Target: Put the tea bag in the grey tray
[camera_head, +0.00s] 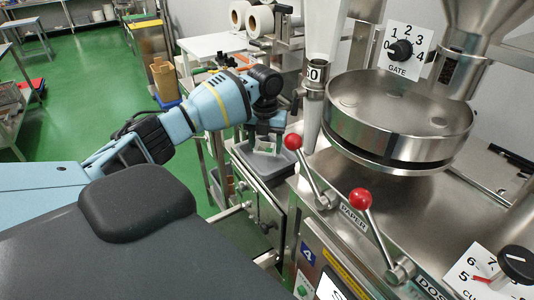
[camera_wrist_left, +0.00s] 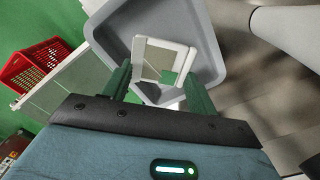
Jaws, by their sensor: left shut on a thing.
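My left gripper (camera_head: 266,136) comes in from the left and points down over the grey tray (camera_head: 280,166). It is shut on the tea bag (camera_head: 265,148), a small pale packet with a green patch. In the left wrist view the tea bag (camera_wrist_left: 151,46) is a white-edged square with a beige middle and a green tag, between the two green fingers of the left gripper (camera_wrist_left: 160,88). The grey tray (camera_wrist_left: 212,62) lies behind it, its walls around the bag. I cannot tell whether the bag touches the tray floor. My right gripper is not in view.
The steel packing machine with a round hopper pan (camera_head: 398,115) stands right of the tray. A red crate (camera_wrist_left: 30,65) and green floor show at the left in the wrist view.

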